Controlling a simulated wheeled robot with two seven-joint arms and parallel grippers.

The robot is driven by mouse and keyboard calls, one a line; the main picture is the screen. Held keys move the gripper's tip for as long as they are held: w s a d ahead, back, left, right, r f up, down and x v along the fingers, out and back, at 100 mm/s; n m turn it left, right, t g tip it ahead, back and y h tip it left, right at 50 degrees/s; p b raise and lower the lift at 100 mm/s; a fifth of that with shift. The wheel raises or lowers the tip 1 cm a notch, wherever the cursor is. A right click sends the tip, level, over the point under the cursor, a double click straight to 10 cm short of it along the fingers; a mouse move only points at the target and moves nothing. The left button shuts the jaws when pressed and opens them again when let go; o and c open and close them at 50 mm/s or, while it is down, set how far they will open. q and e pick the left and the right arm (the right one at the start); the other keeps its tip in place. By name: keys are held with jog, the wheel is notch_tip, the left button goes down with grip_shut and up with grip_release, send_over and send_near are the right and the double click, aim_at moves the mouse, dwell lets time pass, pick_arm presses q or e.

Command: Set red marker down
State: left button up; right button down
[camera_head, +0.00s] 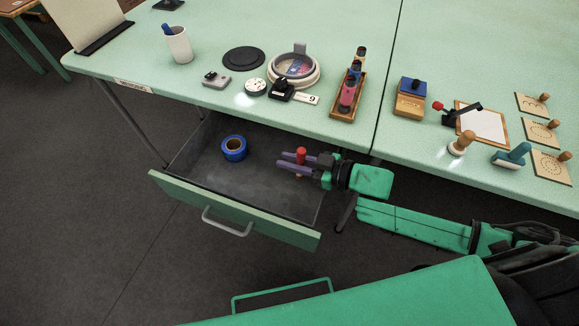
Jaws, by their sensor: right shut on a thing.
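The red marker (301,152) is upright between the fingers of my right gripper (295,164), which is shut on it. The gripper is over the right part of the open drawer (235,213), beneath the table's front edge. A blue tape roll (234,148) lies in the drawer, to the left of the gripper. My left gripper is not in view.
The green table (130,70) carries a white cup (179,45), a round dish (294,66), a wooden tray (342,113) and several stamps at the right. A green panel (400,298) is at the bottom.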

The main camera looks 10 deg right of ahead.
notch_tip(320, 180, down, 3)
jog(key=shift+r, duration=0.2)
